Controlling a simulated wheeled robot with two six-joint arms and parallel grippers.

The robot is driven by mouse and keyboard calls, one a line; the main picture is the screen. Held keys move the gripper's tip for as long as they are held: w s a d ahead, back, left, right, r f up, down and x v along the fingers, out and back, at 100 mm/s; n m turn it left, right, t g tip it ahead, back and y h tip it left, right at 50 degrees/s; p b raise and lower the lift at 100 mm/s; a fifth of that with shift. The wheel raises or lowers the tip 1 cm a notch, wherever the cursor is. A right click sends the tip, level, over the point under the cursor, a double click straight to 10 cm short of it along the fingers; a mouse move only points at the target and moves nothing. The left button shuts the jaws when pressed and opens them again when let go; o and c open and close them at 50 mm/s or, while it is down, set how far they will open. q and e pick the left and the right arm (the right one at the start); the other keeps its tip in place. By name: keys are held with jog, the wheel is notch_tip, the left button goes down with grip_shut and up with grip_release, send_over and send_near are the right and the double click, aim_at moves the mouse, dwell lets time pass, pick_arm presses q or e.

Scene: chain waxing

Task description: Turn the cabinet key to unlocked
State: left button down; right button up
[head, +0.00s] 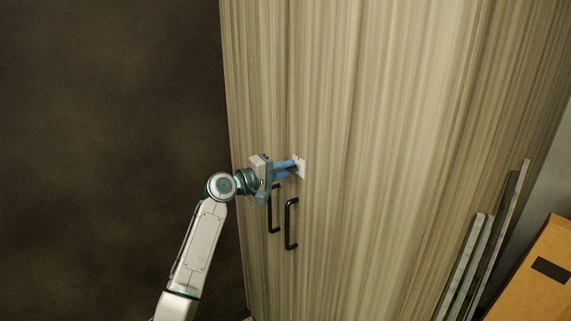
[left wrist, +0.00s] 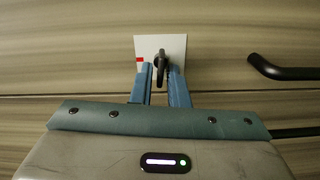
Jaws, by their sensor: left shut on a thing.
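The tall wood-grain cabinet (head: 380,130) fills the middle of the head view, its doors shut. A white lock plate (head: 301,168) sits on its front; it also shows in the left wrist view (left wrist: 176,44), with a red mark at its left edge. A dark key (left wrist: 160,60) stands out from the middle of the plate. My left gripper (head: 293,165) is at the plate, and its blue fingers are shut on the key, one on each side of it. In the head view the gripper hides the key. My right gripper is not in view.
Two black bar handles, a right one (head: 291,224) and a left one (head: 273,214), are just below the gripper. Narrow boards (head: 480,255) lean at the cabinet's right side, near an orange-brown box (head: 540,290). The space left of the cabinet looks clear.

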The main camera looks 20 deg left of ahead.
pick_arm(q)
jog(key=shift+n+p, duration=0.3)
jog(key=shift+n, duration=0.3)
jog(key=c, duration=1.6)
grip_release()
jog(key=shift+a+f, duration=0.1)
jog(key=b+v, duration=0.5)
jog(key=v, duration=0.5)
jog(key=shift+s+a, duration=0.25)
jog(key=shift+s, duration=0.05)
